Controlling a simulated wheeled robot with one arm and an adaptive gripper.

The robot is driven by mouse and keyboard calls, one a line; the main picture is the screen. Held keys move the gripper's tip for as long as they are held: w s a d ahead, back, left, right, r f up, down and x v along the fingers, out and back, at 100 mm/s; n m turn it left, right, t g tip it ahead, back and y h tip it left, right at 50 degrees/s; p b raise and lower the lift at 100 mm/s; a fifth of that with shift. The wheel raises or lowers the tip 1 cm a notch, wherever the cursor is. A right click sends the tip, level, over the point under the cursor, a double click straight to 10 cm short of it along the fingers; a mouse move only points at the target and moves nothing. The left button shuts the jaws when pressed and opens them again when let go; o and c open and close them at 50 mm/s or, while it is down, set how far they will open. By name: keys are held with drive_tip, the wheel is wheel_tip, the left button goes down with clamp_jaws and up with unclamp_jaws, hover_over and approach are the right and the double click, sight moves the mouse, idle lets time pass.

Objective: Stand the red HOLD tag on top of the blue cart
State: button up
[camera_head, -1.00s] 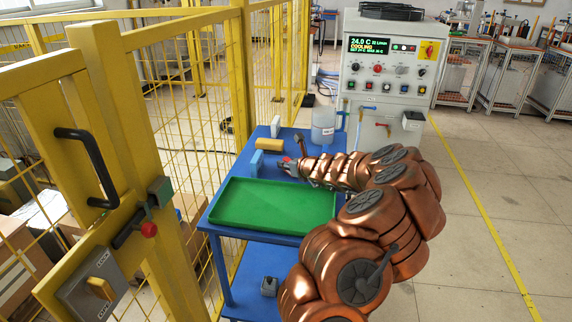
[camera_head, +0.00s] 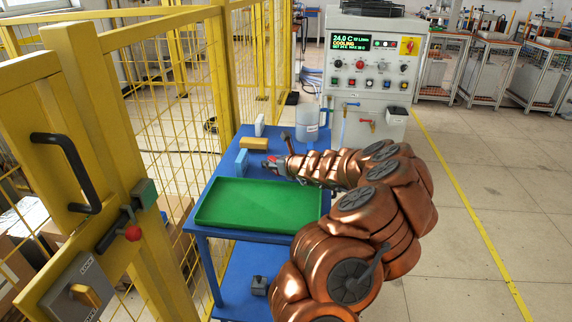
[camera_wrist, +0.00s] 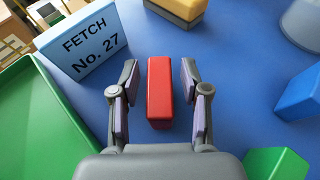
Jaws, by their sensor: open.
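The red tag (camera_wrist: 159,100) is a plain red block on the blue top of the cart (camera_wrist: 225,90); no lettering shows on it. My gripper (camera_wrist: 158,72) is open, with one finger on each side of the tag and a gap on both sides. In the head view, the blue cart (camera_head: 205,212) has a top and a lower shelf, and my gripper (camera_head: 273,163) is low over its top. Only a small bit of red shows there at the fingertips.
A light blue FETCH No. 27 block (camera_wrist: 82,42) stands left of my gripper. A yellow-topped block (camera_wrist: 180,10), a white block (camera_head: 259,125) and a clear container (camera_head: 307,126) are farther back. A green tray (camera_head: 258,205) fills the cart's near part. Yellow fencing (camera_head: 175,110) runs along the left.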

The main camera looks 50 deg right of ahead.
drive_tip(key=shift+v, duration=5.3)
